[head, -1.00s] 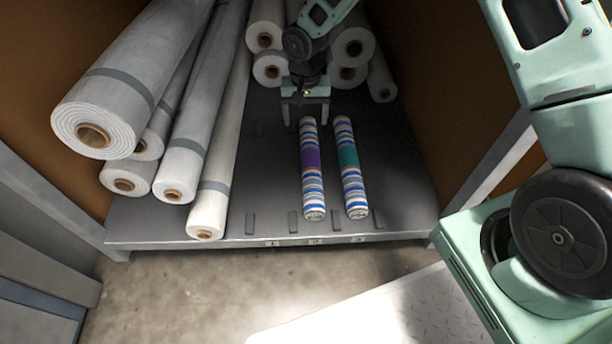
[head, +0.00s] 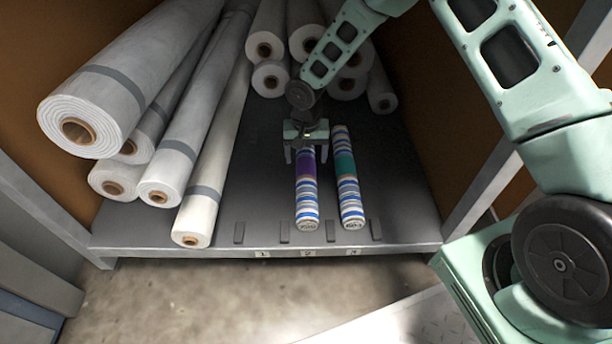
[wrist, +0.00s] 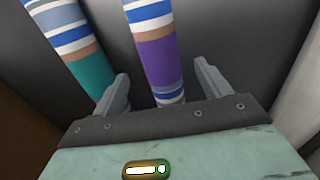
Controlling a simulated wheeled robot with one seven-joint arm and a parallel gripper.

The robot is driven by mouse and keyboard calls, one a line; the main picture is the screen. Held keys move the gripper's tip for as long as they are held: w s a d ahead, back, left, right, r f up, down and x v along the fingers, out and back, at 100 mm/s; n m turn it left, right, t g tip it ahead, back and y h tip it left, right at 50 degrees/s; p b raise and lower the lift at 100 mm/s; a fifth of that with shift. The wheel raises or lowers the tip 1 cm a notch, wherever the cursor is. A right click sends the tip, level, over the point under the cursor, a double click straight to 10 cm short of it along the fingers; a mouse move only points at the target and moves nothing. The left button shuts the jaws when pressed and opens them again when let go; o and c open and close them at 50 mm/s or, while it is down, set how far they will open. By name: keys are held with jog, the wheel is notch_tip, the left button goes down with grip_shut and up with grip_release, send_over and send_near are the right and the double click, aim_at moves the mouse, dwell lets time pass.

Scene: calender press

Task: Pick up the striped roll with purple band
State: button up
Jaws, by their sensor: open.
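The striped roll with purple band (head: 306,194) lies lengthwise on the dark shelf, its near end towards the front edge. It also shows in the wrist view (wrist: 157,52). My gripper (head: 307,156) is open over the roll's far part, just behind or at the purple band. In the wrist view my gripper (wrist: 161,74) has one finger on each side of this roll, with gaps visible. How far the fingertips are above the shelf is hard to tell. A similar striped roll with a teal band (head: 349,190) lies to the right in the head view, and on the left in the wrist view (wrist: 92,70).
Large white rolls (head: 130,95) are stacked along the left side, and more white rolls (head: 270,78) lie at the back. Small dark stops (head: 285,232) line the shelf's front edge (head: 230,250). Bare shelf lies on both sides of the striped pair.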

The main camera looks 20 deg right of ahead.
aim_at(306, 165)
notch_tip(306, 165, down, 6)
jog(key=b, duration=0.3)
jog(key=shift+r, duration=0.15)
jog(key=c, duration=1.4)
